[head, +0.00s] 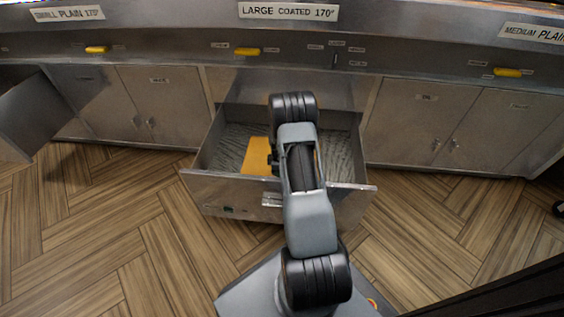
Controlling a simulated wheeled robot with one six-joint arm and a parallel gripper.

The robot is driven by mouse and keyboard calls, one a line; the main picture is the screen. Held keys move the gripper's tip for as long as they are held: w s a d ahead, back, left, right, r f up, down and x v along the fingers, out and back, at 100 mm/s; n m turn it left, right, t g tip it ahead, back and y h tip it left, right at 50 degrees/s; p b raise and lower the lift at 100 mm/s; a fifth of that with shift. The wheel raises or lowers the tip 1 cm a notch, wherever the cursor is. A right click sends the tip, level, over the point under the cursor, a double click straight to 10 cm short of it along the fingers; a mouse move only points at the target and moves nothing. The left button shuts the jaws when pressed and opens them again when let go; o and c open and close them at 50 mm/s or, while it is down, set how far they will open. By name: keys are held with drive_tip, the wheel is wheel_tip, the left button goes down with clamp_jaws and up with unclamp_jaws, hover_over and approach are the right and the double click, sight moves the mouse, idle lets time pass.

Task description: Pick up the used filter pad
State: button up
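A flat yellow-orange piece (258,156), which looks like the filter pad, lies inside the open drawer (232,186), left of the middle. My arm reaches over the drawer and hides the right side of the pad. A small dark part, perhaps of my gripper (273,161), shows at the arm's left edge over the pad. The fingertips are hidden behind the arm, so I cannot tell whether they touch the pad.
The drawer has a grey, streaked floor and stands open under the "LARGE COATED 170°" label (288,11). Closed cabinet doors (160,103) flank it, with more at right (425,122). An open door (30,110) juts out at far left. The wooden floor (100,240) is clear.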

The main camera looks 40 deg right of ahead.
clamp_jaws()
drive_tip(key=shift+r, duration=0.15)
